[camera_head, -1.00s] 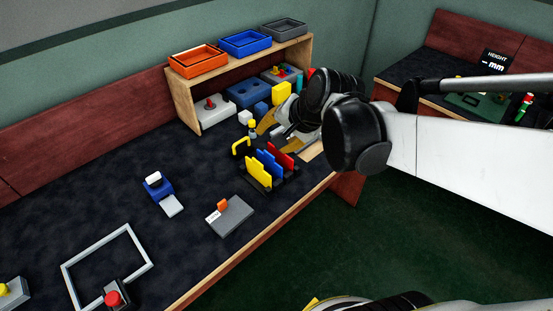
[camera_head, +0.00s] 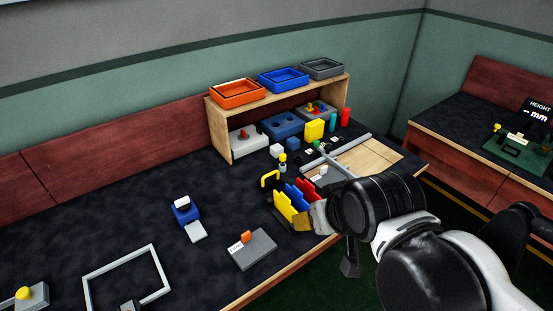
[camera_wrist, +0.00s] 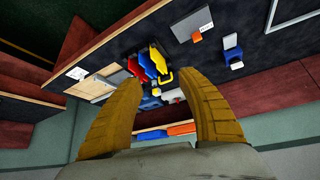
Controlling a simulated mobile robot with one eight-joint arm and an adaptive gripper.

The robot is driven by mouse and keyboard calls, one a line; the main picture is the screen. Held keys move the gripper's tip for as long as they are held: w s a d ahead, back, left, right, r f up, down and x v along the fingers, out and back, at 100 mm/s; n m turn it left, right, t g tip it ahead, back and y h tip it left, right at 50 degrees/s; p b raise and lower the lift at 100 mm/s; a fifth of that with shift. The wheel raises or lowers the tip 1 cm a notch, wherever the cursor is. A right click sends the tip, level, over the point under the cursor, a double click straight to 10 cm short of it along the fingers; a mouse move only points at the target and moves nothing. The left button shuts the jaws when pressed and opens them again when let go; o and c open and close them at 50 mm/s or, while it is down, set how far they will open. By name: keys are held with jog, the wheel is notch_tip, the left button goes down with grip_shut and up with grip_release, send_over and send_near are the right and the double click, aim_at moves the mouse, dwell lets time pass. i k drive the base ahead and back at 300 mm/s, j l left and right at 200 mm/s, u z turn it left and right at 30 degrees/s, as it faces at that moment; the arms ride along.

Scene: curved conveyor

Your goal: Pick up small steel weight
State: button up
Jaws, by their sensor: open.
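I cannot make out the small steel weight for certain in either view; it may be too small or hidden. My gripper (camera_wrist: 160,82) is open and empty in the wrist view, its two tan fingers spread apart toward the table. In the head view, one tan finger of my gripper (camera_head: 318,216) shows at the table's front edge, beside the card rack, and my wrist hides part of the table behind it. A small grey piece with a yellow top (camera_head: 283,161) stands near the white cube (camera_head: 277,150).
Red, blue and yellow upright plates (camera_head: 297,197) stand close to my gripper. A wooden shelf (camera_head: 218,133) carries orange, blue and grey trays. A grey block with an orange piece (camera_head: 252,250) lies nearer. Bare dark table (camera_head: 120,210) is free at left.

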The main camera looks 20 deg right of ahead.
aim_at(271, 183)
jog(key=i+l+z, duration=0.1)
jog(key=i+l, duration=0.3)
jog(key=i+l+z, duration=0.1)
jog(key=i+l, duration=0.3)
jog(key=i, duration=0.2)
